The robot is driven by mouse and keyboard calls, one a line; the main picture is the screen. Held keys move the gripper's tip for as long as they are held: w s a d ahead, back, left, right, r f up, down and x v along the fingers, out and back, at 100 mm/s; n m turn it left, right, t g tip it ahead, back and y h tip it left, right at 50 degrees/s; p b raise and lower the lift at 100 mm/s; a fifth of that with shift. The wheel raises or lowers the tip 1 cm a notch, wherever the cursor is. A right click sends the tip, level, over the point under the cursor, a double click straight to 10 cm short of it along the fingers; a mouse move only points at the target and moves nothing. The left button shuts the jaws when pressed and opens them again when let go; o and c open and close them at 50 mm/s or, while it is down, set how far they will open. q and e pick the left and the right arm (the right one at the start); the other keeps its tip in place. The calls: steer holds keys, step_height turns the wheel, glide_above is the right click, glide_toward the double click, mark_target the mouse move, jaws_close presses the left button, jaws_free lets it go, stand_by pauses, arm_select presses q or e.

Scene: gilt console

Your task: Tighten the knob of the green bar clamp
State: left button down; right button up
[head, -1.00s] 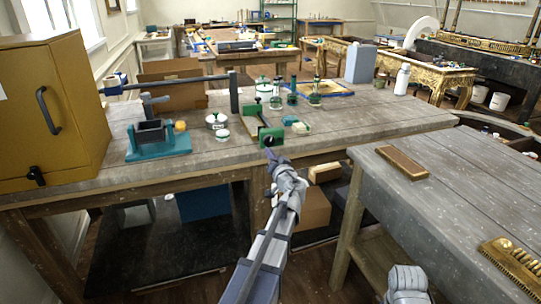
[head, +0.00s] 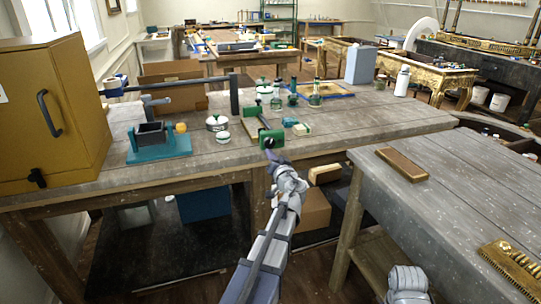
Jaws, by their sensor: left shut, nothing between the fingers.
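The green bar clamp (head: 277,135) stands on the wooden workbench near its front edge. A dark round knob (head: 268,143) shows on its front face. My left gripper (head: 271,157) is shut and empty, with its tips just below and very close to the knob. I cannot tell whether they touch it. My right gripper is not in view; only a part of my right arm shows at the bottom right.
A teal vise (head: 160,145) and white-lidded jars (head: 216,122) stand left of the clamp. Green-necked bottles (head: 315,98) stand behind it. A second table (head: 450,205) with a brown block (head: 402,165) is at the right.

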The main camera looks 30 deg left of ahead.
arm_select(q)
steer(key=shift+s+a+r+p, duration=0.35)
steer(key=shift+s+a+r, duration=0.05)
steer(key=shift+s+a, duration=0.05)
steer(key=shift+s+f, duration=0.1)
steer(key=shift+f, duration=0.1)
steer(key=shift+s+a+f+b, duration=0.1)
steer(key=shift+a+f+b, duration=0.05)
steer(key=shift+b, duration=0.25)
steer(key=v, duration=0.6)
stand_by(0.4)
